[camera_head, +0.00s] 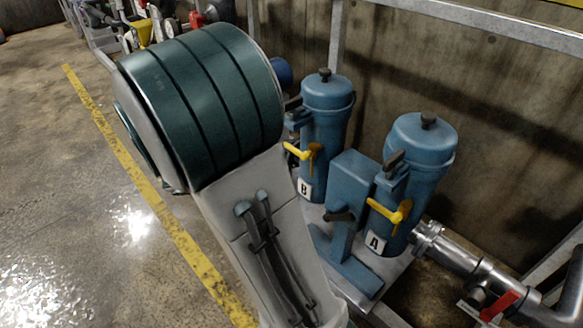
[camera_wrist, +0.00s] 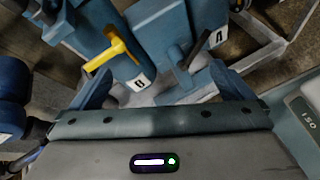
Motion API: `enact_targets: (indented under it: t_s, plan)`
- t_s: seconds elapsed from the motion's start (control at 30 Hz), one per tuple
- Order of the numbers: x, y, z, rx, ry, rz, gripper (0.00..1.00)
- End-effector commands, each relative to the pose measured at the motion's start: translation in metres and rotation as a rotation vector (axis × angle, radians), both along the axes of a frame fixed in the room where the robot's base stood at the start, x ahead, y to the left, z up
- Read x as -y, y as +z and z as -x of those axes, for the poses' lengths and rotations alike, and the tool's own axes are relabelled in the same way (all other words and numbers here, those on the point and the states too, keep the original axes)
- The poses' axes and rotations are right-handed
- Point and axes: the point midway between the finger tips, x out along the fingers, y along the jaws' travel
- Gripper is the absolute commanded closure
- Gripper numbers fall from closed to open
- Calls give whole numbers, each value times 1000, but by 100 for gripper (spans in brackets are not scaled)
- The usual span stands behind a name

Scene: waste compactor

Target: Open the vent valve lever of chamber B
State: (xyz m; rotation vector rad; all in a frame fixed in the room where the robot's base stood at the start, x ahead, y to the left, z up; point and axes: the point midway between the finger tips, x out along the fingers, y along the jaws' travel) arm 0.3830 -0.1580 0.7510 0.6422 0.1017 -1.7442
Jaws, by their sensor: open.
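Chamber B is a blue upright canister (camera_head: 324,115) with a white B label (camera_head: 305,188). In the wrist view the yellow lever (camera_wrist: 108,52) lies upper left, just above the B label (camera_wrist: 140,82). My gripper (camera_wrist: 164,72) is open and empty, its two fingers spread wide. The lever appears beyond the left finger, and I see no contact. In the head view my large arm hides the gripper and partly covers chamber B's left side.
Chamber A, a matching blue canister (camera_head: 422,165), stands to the right with its own yellow lever (camera_head: 390,211). A blue block (camera_head: 350,178) stands between them. A concrete wall and metal rails lie behind. A pipe with a red handle (camera_head: 499,306) is at lower right. Left floor is clear.

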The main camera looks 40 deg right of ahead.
Motion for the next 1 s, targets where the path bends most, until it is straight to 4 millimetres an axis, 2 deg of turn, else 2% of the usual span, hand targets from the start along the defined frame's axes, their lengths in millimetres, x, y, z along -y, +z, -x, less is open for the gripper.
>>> enact_targets:
  t_s: [0.03, 0.13, 0.3, 0.47, 0.57, 0.77, 1.0]
  plan:
    - [2, -26, -12, -57, 54, 76, 0]
    - [6, -38, -33, -152, 143, 211, 0]
    - [4, -46, -62, -266, 251, 387, 0]
    - [1, -46, -75, -312, 293, 466, 0]
    - [7, -45, -77, -319, 297, 478, 0]
    - [39, -47, -79, -318, 294, 475, 0]
    - [91, -47, -83, -316, 293, 475, 0]
